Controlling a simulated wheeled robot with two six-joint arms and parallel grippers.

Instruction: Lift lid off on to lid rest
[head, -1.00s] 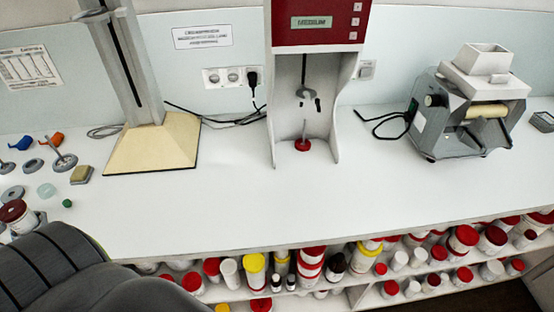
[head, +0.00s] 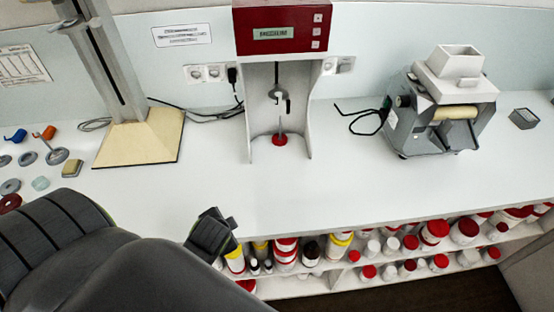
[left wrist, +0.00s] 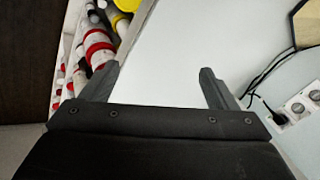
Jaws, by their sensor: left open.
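A dark red round lid (head: 9,203) shows at the far left edge of the head view, partly cut off and partly hidden by my arm; what is under it is hidden. I cannot tell which thing is the lid rest; a grey disc (head: 10,186) and a pale disc (head: 40,183) lie flat near the lid. My left gripper (head: 222,217) is over the front edge of the counter, well right of the red lid. In the left wrist view its two fingers (left wrist: 158,80) are wide apart with nothing between them. My right gripper is not in view.
The white counter (head: 270,195) is clear in the middle. A red-topped mixer (head: 283,27), a roller mill (head: 440,110) and a column on a beige base (head: 140,142) stand along the back. Shelves of jars (head: 435,232) are below the front edge. Small tools lie at left.

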